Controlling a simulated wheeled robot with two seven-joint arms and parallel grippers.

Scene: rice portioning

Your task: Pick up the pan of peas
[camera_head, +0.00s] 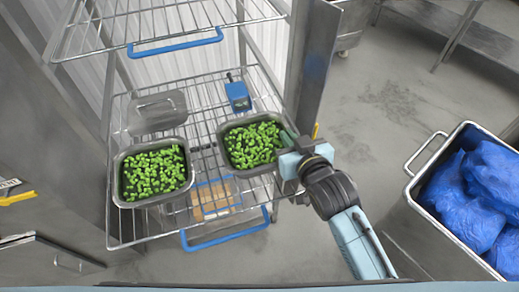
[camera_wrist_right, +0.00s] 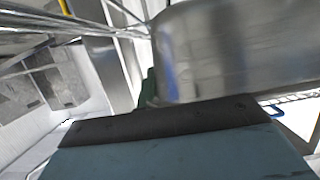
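Two metal pans of peas stand on the wire shelf. The right pan (camera_head: 233,167) is at my right gripper (camera_head: 286,139), and the left pan (camera_head: 123,199) stands apart from it. In the head view the right gripper's fingers are at the right pan's right rim. In the right wrist view a smooth metal wall (camera_wrist_right: 215,50), which looks like this pan's side, fills the upper right, very close. The fingertips are mostly hidden, so I cannot tell whether they are closed on the rim. My left gripper is not in view.
The wire rack has an upper shelf (camera_head: 176,20) above, with blue handles. An empty metal pan (camera_head: 158,111) and a blue device (camera_head: 238,96) sit behind the peas. A rack post (camera_head: 309,65) stands close to my right gripper. A metal bin (camera_head: 420,180) with blue bags is at right.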

